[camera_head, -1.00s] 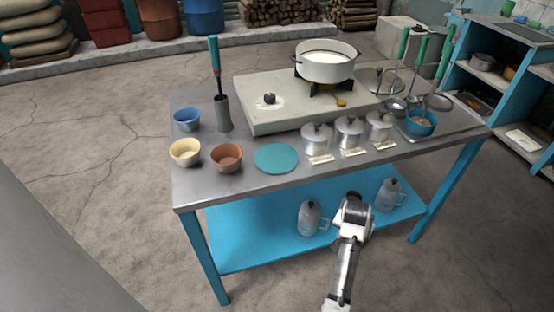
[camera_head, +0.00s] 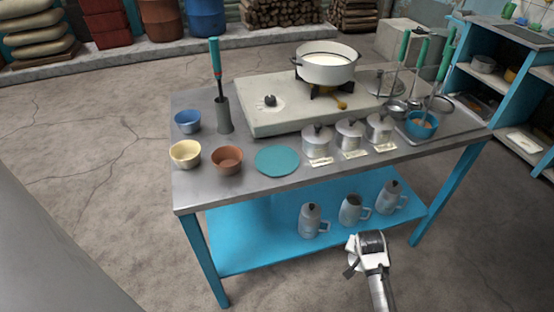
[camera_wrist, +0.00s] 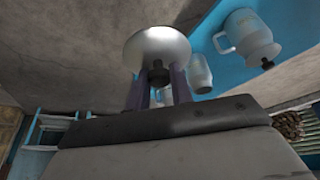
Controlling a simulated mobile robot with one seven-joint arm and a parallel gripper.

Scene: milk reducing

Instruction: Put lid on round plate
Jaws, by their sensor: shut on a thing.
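The round plate (camera_head: 277,159) is a flat teal disc lying bare near the front edge of the metal table (camera_head: 245,183). My gripper (camera_head: 352,262) is in front of the lower blue shelf, below the table top. In the wrist view my gripper (camera_wrist: 158,88) has its fingers closed around the dark knob of a round pale metal lid (camera_wrist: 157,45). In the head view I cannot clearly make out the lid. The middle jug (camera_head: 352,210) on the lower shelf stands open, without a lid.
Lidded jugs stand on either side, one left (camera_head: 311,222) and one right (camera_head: 391,198). On the table, a brown bowl (camera_head: 227,160) is left of the plate and lidded canisters (camera_head: 317,143) are right. A white pot (camera_head: 327,65) sits on the stove behind.

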